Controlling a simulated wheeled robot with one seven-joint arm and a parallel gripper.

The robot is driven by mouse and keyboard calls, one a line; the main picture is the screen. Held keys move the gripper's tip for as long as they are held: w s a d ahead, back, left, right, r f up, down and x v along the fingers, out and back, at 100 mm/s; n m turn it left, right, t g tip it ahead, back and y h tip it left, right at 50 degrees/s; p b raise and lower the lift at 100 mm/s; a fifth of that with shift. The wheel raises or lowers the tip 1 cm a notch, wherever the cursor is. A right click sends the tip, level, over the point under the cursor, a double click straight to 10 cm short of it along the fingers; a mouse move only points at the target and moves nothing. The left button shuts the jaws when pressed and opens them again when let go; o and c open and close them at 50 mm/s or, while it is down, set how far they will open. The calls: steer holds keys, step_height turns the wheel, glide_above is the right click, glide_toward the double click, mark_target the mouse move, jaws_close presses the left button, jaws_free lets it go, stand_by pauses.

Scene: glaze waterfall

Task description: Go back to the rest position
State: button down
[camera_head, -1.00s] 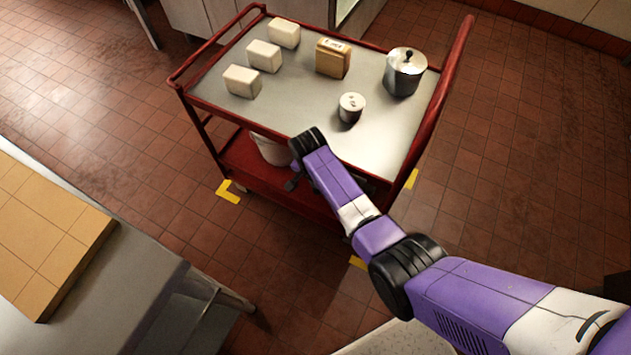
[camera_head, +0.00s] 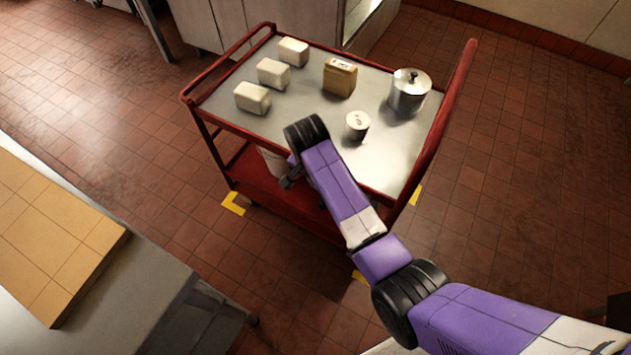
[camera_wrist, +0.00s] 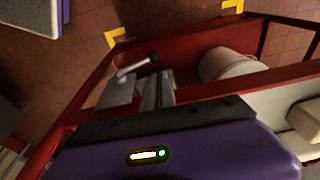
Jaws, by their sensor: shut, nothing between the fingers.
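My gripper (camera_head: 287,182) hangs at the near side of the red cart (camera_head: 470,62), by the rim of its grey top (camera_head: 315,103). In the head view it is small, dark and partly hidden by my purple wrist. In the wrist view my gripper (camera_wrist: 159,88) shows as narrow grey fingers, shut and empty, over the cart's lower part. My purple arm reaches in from the lower right of the head view.
On the cart top are three pale blocks (camera_head: 274,73), a brown box (camera_head: 340,77), a lidded pot (camera_head: 409,92) and a white canister (camera_head: 357,125). A white bucket (camera_wrist: 232,66) is on the lower shelf. A counter with a tan slab (camera_head: 55,240) stands left. Floor is free right.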

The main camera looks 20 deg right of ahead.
stand_by(0.3)
steer(key=w+a+r+n+t, duration=0.1)
steer(key=w+r+n+t, duration=0.3)
steer(key=w+r+t, duration=0.3)
steer(key=s+r+n+t, duration=0.2)
steer(key=s+r, duration=0.3)
steer(key=s, duration=0.9)
steer(key=s+d+r+n+t+y, duration=0.1)
steer(key=s+r, duration=0.5)
steer(key=s, duration=0.9)
steer(key=s+r+n+t, duration=0.3)
steer(key=s+r, duration=0.2)
steer(key=s, duration=1)
steer(key=shift+s+d+r+n+t, duration=0.2)
steer(key=shift+d+n+t, duration=0.1)
steer(key=shift+d+n, duration=0.1)
